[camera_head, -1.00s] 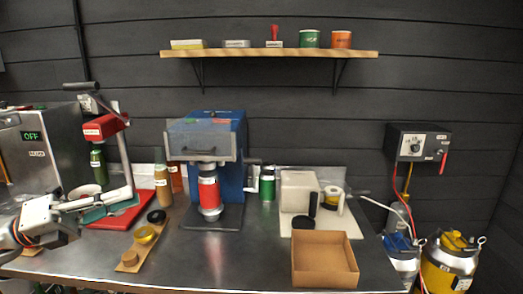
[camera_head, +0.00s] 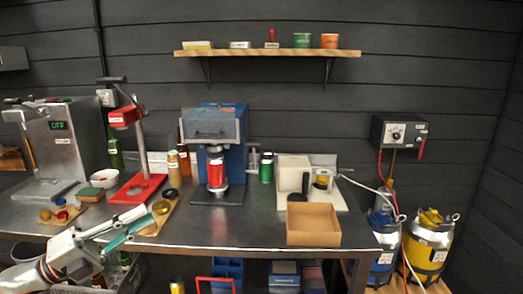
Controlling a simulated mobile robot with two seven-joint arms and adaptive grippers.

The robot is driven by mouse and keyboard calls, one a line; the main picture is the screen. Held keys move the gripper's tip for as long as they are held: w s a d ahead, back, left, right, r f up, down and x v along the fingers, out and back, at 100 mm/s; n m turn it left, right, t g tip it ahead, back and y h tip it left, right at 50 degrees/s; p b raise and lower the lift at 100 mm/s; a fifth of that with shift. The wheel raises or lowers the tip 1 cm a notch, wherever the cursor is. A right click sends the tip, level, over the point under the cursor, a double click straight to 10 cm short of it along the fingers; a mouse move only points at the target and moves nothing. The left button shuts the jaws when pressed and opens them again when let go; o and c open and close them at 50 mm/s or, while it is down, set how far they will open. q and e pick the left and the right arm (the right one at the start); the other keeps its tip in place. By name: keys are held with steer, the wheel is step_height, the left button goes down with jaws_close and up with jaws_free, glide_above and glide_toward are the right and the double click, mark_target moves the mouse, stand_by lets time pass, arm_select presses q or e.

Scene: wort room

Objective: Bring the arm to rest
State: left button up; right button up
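The small wooden board with a yellow-rimmed round piece (camera_head: 161,208) lies just beyond the fingertips. My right gripper is not in view.
The steel bench (camera_head: 255,228) holds a red press (camera_head: 137,188), a blue machine with a red can (camera_head: 217,173), and an open cardboard box (camera_head: 313,238). Blue crates (camera_head: 227,270) sit under the bench.

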arm_select(q)
step_height(320, 180, down, 24)
steer(key=s+d+n+t+y, duration=0.1)
steer(key=n+t+y, duration=0.2)
steer(key=n+y, duration=0.45)
steer(key=s+n+t+y, duration=0.2)
steer(key=n+t+y, duration=0.15)
steer(key=n, duration=0.75)
steer(key=s+d+f+n+g+y, duration=0.2)
steer(key=s+f+n+g, duration=0.1)
steer(key=s+f, duration=0.6)
steer(key=s+d+f+n+g+y, duration=0.3)
steer(key=s+f+n, duration=0.3)
steer(key=s+f, duration=0.3)
step_height(320, 180, down, 4)
steer(key=shift+s+f+g, duration=0.2)
steer(key=shift+g, duration=0.25)
